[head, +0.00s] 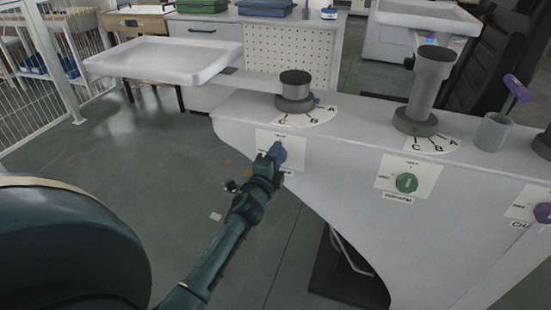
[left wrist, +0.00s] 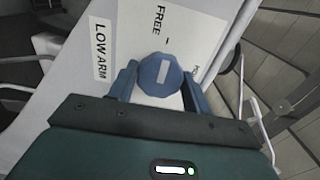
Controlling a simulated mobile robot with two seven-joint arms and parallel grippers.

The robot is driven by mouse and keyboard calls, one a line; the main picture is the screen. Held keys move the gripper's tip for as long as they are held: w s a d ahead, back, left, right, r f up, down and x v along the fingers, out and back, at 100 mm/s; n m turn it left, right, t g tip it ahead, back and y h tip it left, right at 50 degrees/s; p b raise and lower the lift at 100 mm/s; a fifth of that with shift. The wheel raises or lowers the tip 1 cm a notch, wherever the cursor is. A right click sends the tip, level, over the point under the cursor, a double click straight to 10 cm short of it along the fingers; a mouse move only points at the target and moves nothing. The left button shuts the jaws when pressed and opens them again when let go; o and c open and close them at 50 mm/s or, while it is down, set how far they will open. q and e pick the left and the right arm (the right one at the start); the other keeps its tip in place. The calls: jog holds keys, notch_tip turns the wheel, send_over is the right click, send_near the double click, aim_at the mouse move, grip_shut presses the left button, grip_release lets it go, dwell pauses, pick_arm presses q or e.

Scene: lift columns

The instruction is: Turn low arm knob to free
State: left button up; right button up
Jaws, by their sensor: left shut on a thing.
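The low arm knob (left wrist: 161,71) is blue and faceted, with a short white bar on its face. It sits on a white label plate (left wrist: 200,20) marked FREE and LOW ARM. The white bar runs roughly in line with the tick beside FREE. The fingers of my left gripper (left wrist: 160,88) are on both sides of the knob, shut on it. In the head view the left gripper (head: 272,160) reaches the blue knob (head: 278,152) on the front of the grey console and hides part of the knob and plate. My right gripper is not in view.
The console (head: 340,190) carries a short column (head: 295,88) and a taller column (head: 430,90) over A-B-C dials. A green knob (head: 406,183) and a purple knob (head: 542,212) are to the right. A white tray (head: 165,60) juts out at left; floor below is open.

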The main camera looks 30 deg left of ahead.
pick_arm(q)
jog(key=o, duration=1)
jog(key=shift+c, duration=0.2)
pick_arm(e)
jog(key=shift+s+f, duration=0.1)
pick_arm(q)
jog(key=v, duration=1.3)
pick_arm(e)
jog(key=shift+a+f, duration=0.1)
pick_arm(q)
jog(key=shift+s, duration=0.1)
